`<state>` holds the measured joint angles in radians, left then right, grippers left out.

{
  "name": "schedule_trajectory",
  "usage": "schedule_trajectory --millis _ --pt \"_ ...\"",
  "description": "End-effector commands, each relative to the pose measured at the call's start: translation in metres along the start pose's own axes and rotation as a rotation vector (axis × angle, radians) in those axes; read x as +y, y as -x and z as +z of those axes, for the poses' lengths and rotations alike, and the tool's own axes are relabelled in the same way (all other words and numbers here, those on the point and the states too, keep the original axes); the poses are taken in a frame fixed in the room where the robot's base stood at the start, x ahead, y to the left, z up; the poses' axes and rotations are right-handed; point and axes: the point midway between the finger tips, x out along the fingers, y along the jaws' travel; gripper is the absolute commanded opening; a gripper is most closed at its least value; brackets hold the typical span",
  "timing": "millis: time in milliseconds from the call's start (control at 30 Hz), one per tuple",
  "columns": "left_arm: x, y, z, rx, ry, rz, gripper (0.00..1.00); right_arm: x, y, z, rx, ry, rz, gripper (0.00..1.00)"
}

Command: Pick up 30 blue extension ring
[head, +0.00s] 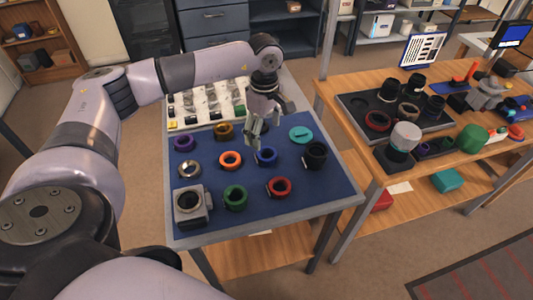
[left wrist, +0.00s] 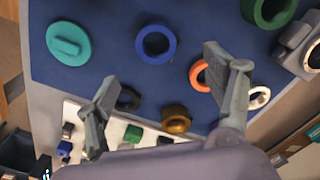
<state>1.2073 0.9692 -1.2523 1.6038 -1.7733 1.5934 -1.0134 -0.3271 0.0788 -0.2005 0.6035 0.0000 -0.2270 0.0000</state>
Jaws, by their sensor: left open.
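The blue extension ring (head: 266,156) lies flat on the blue mat, near the middle of the table. In the left wrist view the blue ring (left wrist: 156,43) shows whole, with the mat visible through its hole. My left gripper (head: 256,137) is above the mat, just behind the ring in the head view. In the left wrist view my left gripper (left wrist: 160,75) has its fingers spread wide, with nothing between them. The ring is beyond the fingertips and apart from them. My right gripper is not in view.
Near the blue ring lie an orange ring (head: 230,160), a red ring (head: 280,187), a teal disc (head: 301,134) and a black ring-shaped part (head: 316,155). A white parts tray (head: 180,113) is at the back. A wooden bench (head: 360,150) stands to the right.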

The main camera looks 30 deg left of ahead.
Motion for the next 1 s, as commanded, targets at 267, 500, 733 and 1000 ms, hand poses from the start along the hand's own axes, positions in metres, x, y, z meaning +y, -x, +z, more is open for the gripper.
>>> schedule_trajectory --millis 267,500,733,1000 --pt "0.000 -0.041 0.001 0.000 0.000 0.000 0.76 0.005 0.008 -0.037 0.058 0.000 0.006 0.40" --pt "0.000 -0.060 0.004 -0.002 -0.001 -0.003 0.76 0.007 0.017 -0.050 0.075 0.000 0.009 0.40" --pt "0.001 -0.092 0.005 -0.002 -0.001 -0.001 0.76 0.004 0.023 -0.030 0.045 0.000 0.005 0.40" --pt "0.001 -0.097 0.004 -0.001 0.000 0.001 0.76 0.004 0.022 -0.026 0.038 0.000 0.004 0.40"
